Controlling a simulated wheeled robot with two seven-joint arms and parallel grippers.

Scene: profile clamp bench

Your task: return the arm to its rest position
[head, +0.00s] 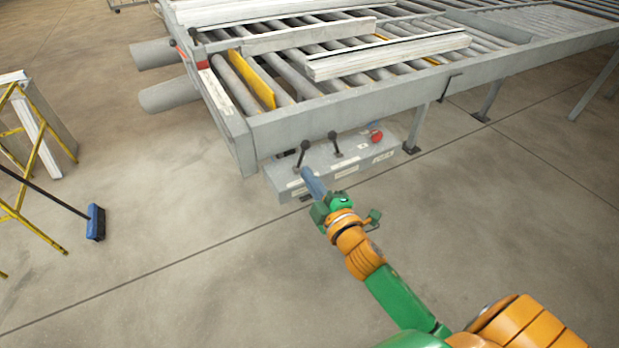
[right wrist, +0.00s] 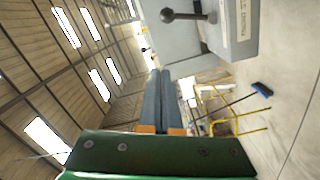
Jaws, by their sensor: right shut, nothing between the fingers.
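My right arm, orange and green, reaches from the lower right of the head view toward the bench's control box. My right gripper (head: 308,177) is shut and empty, with its blue-grey fingers at the front of the grey control box (head: 350,165). The fingers are close to the left black lever (head: 302,153); I cannot tell from the head view whether they touch. In the right wrist view the fingers (right wrist: 162,85) lie together, and a black-knobbed lever (right wrist: 185,15) stands apart above them. My left gripper is not in view.
The roller bench (head: 350,100) carries white profiles (head: 390,54) and a yellow bar (head: 252,80). A second black lever (head: 335,143) and a red button (head: 376,136) are on the box. A blue broom (head: 96,222) and yellow stand (head: 35,160) are at left. The floor between is clear.

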